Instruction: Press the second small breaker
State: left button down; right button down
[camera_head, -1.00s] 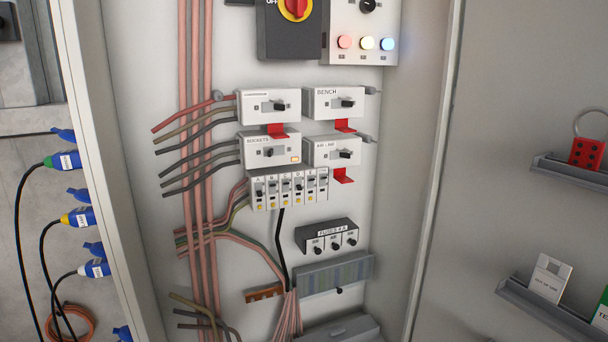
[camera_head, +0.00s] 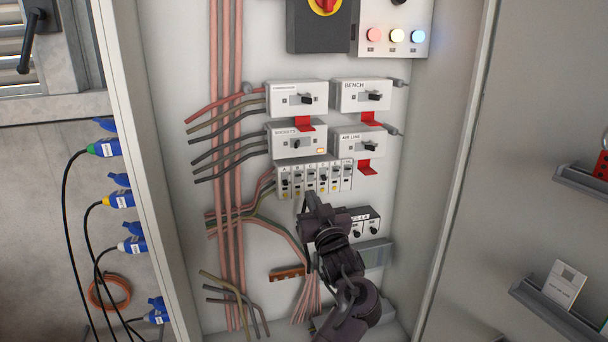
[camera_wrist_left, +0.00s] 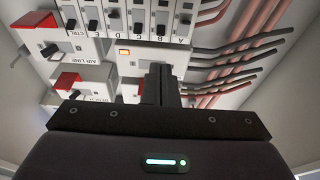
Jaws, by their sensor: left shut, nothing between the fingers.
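A row of small breakers (camera_head: 340,176) labelled with letters from A sits below the larger switch units. The second small breaker, B (camera_head: 297,181), is just right of A (camera_head: 284,183). In the left wrist view the row appears upside down along the top, with B (camera_wrist_left: 162,18) beside A (camera_wrist_left: 183,20). My left gripper (camera_head: 309,198) is just below the row in the head view, its fingers closed together and empty. In the left wrist view the closed fingers (camera_wrist_left: 160,80) point up toward B; I cannot tell whether they touch anything. My right gripper is not in view.
The SOCKETS unit (camera_head: 296,142) and AIR LINE unit (camera_head: 358,143) are close above the row, with red tabs nearby. Cables (camera_head: 228,150) run down the left. A fuse block (camera_head: 369,222) is partly hidden behind my arm. The cabinet's side walls bound the space.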

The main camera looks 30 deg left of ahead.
aim_at(298, 167)
pick_arm(q)
jog(key=p+x, duration=0.4)
jog(key=x, duration=0.5)
jog(key=shift+w, duration=0.1)
jog(key=shift+w+a+r, duration=0.1)
jog(key=shift+w+a, duration=0.2)
jog(key=shift+a, duration=0.05)
